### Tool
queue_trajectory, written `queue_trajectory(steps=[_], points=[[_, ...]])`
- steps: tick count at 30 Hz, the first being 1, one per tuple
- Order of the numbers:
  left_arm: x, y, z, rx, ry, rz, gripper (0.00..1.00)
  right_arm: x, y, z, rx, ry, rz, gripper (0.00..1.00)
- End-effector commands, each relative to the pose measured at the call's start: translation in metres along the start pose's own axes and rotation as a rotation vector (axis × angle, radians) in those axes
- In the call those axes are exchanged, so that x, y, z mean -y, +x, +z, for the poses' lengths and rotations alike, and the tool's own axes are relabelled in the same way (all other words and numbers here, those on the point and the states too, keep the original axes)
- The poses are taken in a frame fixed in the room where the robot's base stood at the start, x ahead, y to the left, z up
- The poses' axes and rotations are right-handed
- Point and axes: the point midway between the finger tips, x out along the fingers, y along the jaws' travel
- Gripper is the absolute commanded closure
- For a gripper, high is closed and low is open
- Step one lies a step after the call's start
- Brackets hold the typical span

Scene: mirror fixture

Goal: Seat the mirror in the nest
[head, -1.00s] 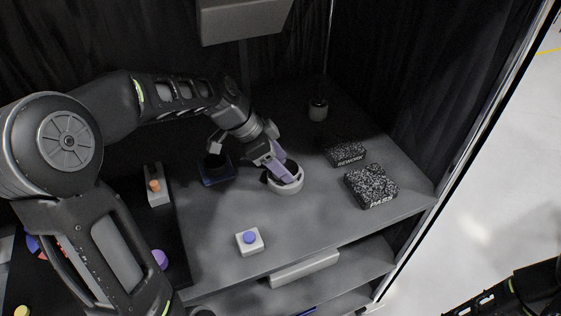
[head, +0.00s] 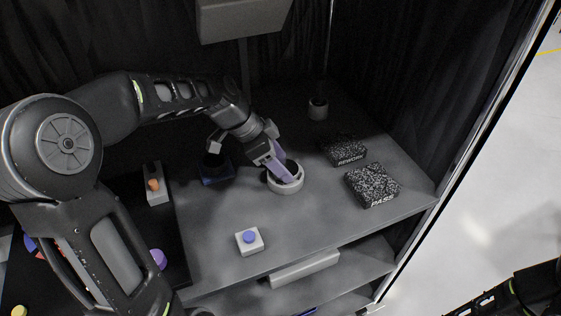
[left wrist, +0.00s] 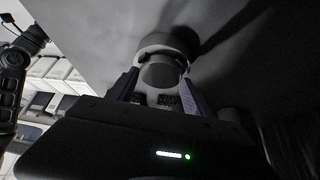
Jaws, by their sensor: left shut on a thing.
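The nest (head: 287,187) is a pale round ring on the grey table in the head view. It also shows as a light ring in the left wrist view (left wrist: 163,40). My left gripper (head: 286,174) points down at the ring, its purple-grey fingers at the ring's opening. In the left wrist view the fingers are shut on a grey round piece, the mirror (left wrist: 160,73), which lies close against the ring. I cannot tell whether it sits fully inside. In the head view the fingers mostly hide the mirror. My right gripper is out of view.
A dark blue holder (head: 216,172) stands just left of the nest. Black speckled PASS (head: 372,185) and REWORK (head: 343,149) blocks lie to the right. A small dark-topped cylinder (head: 318,108) stands behind. A white box with a blue button (head: 249,240) sits in front. The table between is clear.

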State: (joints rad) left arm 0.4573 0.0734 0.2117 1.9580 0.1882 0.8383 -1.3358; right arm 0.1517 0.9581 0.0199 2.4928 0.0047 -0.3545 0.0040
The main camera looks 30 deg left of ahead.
Motion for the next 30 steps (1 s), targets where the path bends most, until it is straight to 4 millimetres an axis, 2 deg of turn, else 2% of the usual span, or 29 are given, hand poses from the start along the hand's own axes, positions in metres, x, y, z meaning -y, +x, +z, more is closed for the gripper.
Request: queue_trajectory(steps=[7, 8, 16, 25, 30], points=[[0.0, -0.001, -0.001, 0.0, 0.0, -0.001, 0.87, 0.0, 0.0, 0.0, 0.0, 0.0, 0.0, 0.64], [0.0, -0.001, -0.001, 0.0, 0.0, -0.001, 0.38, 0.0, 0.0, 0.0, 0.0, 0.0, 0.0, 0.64], [0.0, 0.0, 0.0, 0.0, 0.0, 0.0, 0.16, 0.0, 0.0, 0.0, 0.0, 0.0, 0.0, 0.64], [0.0, -0.001, -0.001, 0.0, 0.0, 0.0, 0.15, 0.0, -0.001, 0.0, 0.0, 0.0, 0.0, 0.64], [0.0, -0.01, -0.006, 0.0, 0.001, -0.001, 0.15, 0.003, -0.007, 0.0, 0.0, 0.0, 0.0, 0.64]])
